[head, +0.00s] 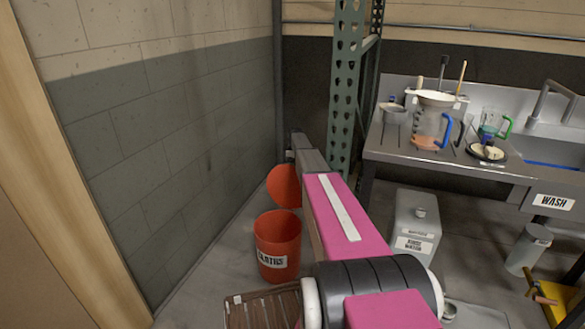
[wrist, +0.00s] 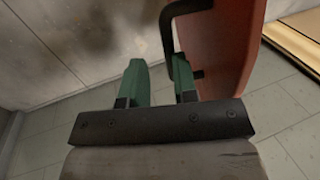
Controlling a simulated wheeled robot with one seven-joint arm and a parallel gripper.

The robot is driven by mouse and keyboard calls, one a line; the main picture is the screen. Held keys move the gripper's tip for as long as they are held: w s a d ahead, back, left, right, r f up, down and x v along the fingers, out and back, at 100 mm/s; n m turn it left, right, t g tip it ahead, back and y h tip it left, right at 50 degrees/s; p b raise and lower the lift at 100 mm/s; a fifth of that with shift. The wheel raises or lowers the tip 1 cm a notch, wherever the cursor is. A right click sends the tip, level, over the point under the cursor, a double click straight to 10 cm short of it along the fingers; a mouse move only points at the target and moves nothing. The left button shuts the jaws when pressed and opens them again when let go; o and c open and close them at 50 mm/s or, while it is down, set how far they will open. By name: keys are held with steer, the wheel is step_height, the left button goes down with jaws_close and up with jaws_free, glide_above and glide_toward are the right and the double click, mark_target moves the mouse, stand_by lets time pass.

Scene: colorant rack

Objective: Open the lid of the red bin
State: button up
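The red bin (head: 283,268) stands on the floor in the head view, left of my arm, with a white label on its front. Its round red lid (head: 282,186) is raised and tilted up behind the bin, and the bin's mouth shows uncovered. In the wrist view the lid (wrist: 222,55) fills the upper right, with its black handle (wrist: 170,40) beside my right finger. My gripper (wrist: 160,80) has two green fingers with a clear gap between them. The handle's lower end is close to the right finger; I cannot tell if they touch. In the head view my fingertips are hidden.
A grey block wall (head: 170,140) runs along the left. A green perforated rack post (head: 345,90) stands just right of my arm. A brown slatted crate (head: 262,308) sits before the bin. A grey can (head: 415,225) and the sink counter (head: 470,168) are to the right.

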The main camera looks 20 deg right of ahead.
steer(key=shift+s+a+f, duration=0.35)
steer(key=shift+f, duration=0.3)
steer(key=shift+s+a+f, duration=0.3)
steer(key=shift+f, duration=0.3)
steer(key=v, duration=1.3)
steer(key=shift+w+d+r, duration=0.2)
steer(key=shift+w+d, duration=0.15)
steer(key=shift+d, duration=0.1)
steer(key=shift+s, duration=0.1)
